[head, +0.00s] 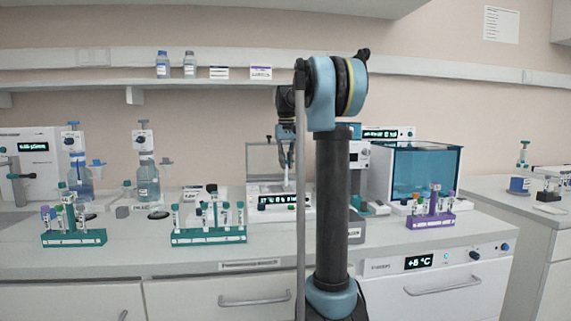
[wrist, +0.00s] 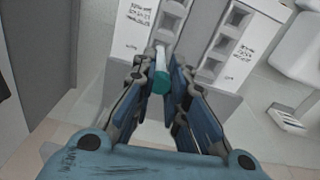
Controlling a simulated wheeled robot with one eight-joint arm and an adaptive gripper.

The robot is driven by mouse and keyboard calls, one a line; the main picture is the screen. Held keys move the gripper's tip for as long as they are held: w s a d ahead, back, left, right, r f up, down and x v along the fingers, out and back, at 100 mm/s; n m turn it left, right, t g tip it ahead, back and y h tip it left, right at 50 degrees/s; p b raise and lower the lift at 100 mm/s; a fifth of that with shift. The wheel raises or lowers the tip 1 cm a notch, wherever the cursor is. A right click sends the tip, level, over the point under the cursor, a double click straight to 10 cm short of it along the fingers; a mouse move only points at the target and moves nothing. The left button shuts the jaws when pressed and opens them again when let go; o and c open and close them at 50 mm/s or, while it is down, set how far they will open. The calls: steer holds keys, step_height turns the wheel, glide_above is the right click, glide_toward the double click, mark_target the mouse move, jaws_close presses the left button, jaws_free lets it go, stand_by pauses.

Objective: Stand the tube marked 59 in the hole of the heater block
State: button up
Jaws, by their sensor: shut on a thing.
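My gripper (head: 287,162) is above the white heater block (head: 264,207) near the middle of the bench. In the wrist view my gripper (wrist: 161,85) is shut on a tube with a teal cap (wrist: 160,82) and a pale body (wrist: 160,60). The tube points down toward a row of square holes on the heater block (wrist: 136,35). I cannot tell whether its lower end is inside a hole or just above it. No number on the tube is readable. In the head view the tube (head: 286,179) looks roughly upright.
Two teal racks (head: 74,239) (head: 209,237) with several tubes stand to the left. A purple rack (head: 431,221) with tubes and a blue-windowed box (head: 425,172) stand to the right. Bottles on stands (head: 148,185) are at the back left. My arm hides part of the bench.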

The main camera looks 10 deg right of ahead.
steer(key=shift+f, duration=0.15)
steer(key=shift+f, duration=0.5)
steer(key=o, duration=0.9)
steer(key=shift+c, duration=0.2)
step_height(320, 180, up, 12)
stand_by(0.3)
stand_by(0.4)
